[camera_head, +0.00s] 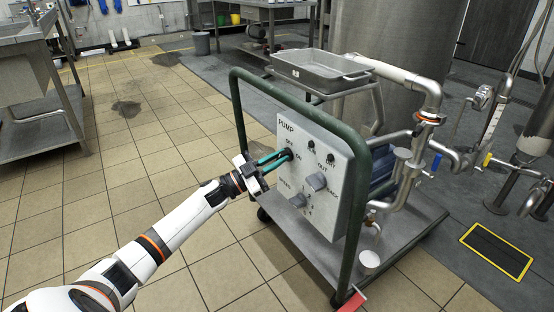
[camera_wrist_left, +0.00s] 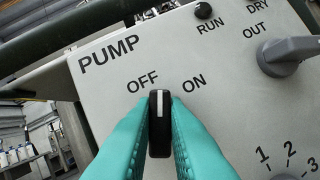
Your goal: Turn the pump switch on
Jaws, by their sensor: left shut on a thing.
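The pump switch is a black knob with a white pointer line (camera_wrist_left: 159,118) on the grey control panel (camera_head: 310,205). In the left wrist view its line points straight up, between the OFF and ON labels, a little nearer OFF. My left gripper (camera_head: 286,156) reaches the panel from the left with teal fingers. It is shut on the knob, one finger on each side, as the left wrist view (camera_wrist_left: 160,135) shows. In the head view the fingers partly hide the knob. My right gripper is not in view.
The panel also carries grey knobs (camera_head: 317,181) and small black buttons (camera_head: 331,158). A green tubular cart frame (camera_head: 237,110) surrounds it closely. A metal tray (camera_head: 318,70) and steel pipes (camera_head: 432,95) stand behind. The tiled floor at left is open.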

